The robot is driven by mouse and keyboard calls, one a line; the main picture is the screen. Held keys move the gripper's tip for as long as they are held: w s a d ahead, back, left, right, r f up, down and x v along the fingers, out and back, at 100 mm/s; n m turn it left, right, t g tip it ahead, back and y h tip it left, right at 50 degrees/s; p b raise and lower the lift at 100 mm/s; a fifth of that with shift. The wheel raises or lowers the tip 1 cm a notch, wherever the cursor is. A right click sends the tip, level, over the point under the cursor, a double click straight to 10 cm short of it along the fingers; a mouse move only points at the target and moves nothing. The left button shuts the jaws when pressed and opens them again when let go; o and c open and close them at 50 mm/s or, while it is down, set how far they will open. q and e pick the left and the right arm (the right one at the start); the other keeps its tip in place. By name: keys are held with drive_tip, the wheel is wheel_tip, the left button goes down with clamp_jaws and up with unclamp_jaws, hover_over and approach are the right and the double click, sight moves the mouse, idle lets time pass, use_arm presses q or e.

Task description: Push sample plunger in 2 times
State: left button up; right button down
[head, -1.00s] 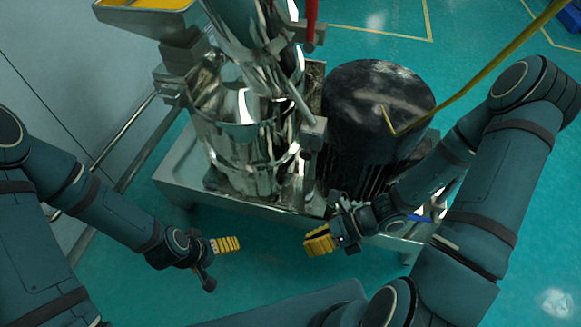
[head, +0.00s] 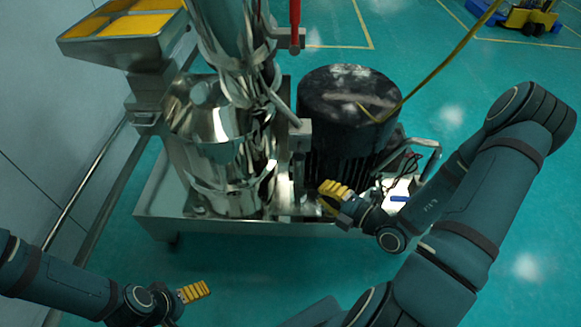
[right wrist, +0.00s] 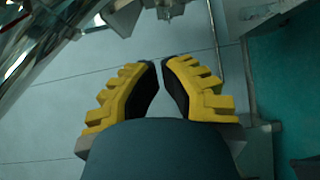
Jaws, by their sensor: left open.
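My left gripper (head: 195,291) is open and empty at the lower left, over the floor in front of the machine. My right gripper (head: 334,196) is at the front edge of the sieve machine (head: 218,150), just right of its shiny metal drum. In the right wrist view, the yellow fingers of this gripper (right wrist: 161,63) lean together, with a narrow gap at the tips and nothing between them. I cannot make out the sample plunger for certain. My right gripper may hide small parts behind it.
A black motor (head: 350,120) stands behind my right gripper. A blue-handled part (head: 400,198) lies to its right. A tray of yellow material (head: 120,35) is at the upper left, and a red handle (head: 295,15) is at the top. The floor in front is clear.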

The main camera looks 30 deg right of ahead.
sight(299, 150)
use_arm(q)
drive_tip(key=shift+a, duration=0.3)
use_arm(e)
drive_tip(key=shift+d+m+t+h, duration=0.3)
drive_tip(key=shift+d+m+h, duration=0.25)
drive_tip(key=shift+m, duration=0.15)
use_arm(q)
drive_tip(key=shift+f, duration=0.1)
drive_tip(key=f+b, duration=0.3)
drive_tip(key=shift+w, duration=0.25)
use_arm(e)
drive_tip(key=w, duration=1.3)
drive_tip(key=shift+a+f, duration=0.4)
use_arm(q)
drive_tip(key=shift+r, duration=0.1)
